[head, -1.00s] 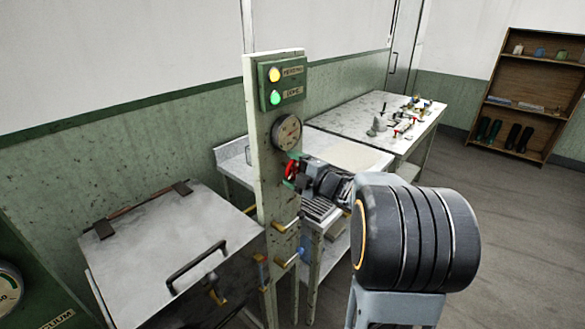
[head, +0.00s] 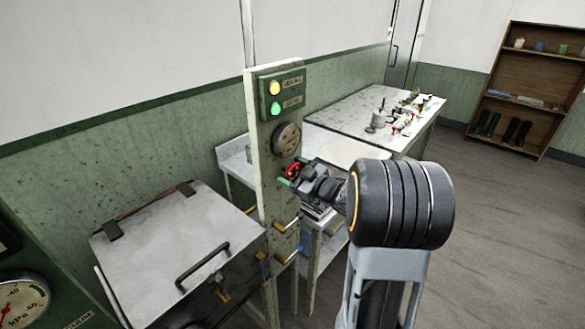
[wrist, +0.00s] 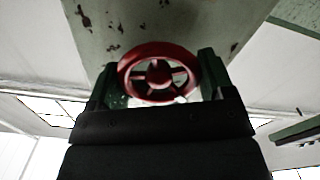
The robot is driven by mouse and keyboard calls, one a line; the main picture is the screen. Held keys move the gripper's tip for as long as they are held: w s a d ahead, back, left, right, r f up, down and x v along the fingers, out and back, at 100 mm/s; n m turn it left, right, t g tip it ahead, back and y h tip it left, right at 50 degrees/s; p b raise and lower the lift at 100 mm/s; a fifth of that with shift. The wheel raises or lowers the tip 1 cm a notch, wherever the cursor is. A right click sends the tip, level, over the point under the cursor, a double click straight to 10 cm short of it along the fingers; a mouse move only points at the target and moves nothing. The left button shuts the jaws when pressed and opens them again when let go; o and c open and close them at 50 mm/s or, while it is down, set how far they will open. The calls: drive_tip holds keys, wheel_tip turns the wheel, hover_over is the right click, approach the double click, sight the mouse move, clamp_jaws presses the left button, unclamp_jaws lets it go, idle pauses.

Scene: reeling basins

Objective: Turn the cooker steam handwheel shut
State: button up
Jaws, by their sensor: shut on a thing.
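The red handwheel (head: 292,171) sits on the front of a pale green post (head: 265,200), below a round gauge (head: 287,138). In the wrist view the handwheel (wrist: 158,72) is a red spoked ring with a round hub, between the two green fingers of my gripper (wrist: 158,85). The fingers are at the left and right of the rim and the jaws are shut on it. In the head view my gripper (head: 294,173) reaches the wheel from the right. My arm hides part of the wheel there.
A lidded metal cooker (head: 165,245) with a black handle stands left of the post. Brass-tipped levers (head: 288,226) stick out lower on the post. A green box with yellow and green lamps (head: 282,95) is above. A table with small items (head: 350,115) stands behind.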

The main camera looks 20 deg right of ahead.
drive_tip(key=m+p, duration=0.3)
drive_tip(key=m, duration=0.2)
drive_tip(key=shift+r+m+p, duration=0.1)
drive_tip(key=shift+m+p, duration=0.25)
drive_tip(key=shift+m, duration=0.05)
drive_tip(key=m+p, duration=0.1)
drive_tip(key=m, duration=0.1)
drive_tip(key=m+p, duration=0.2)
drive_tip(key=m, duration=0.1)
drive_tip(key=shift+d+f, duration=0.15)
drive_tip(key=shift+f, duration=0.05)
drive_tip(key=shift+m, duration=0.3)
drive_tip(key=o, duration=0.9)
drive_tip(key=shift+w, duration=0.1)
drive_tip(key=b+v, duration=0.2)
drive_tip(key=v, duration=1.2)
drive_tip(key=shift+r+b, duration=0.1)
drive_tip(key=shift+b, duration=0.25)
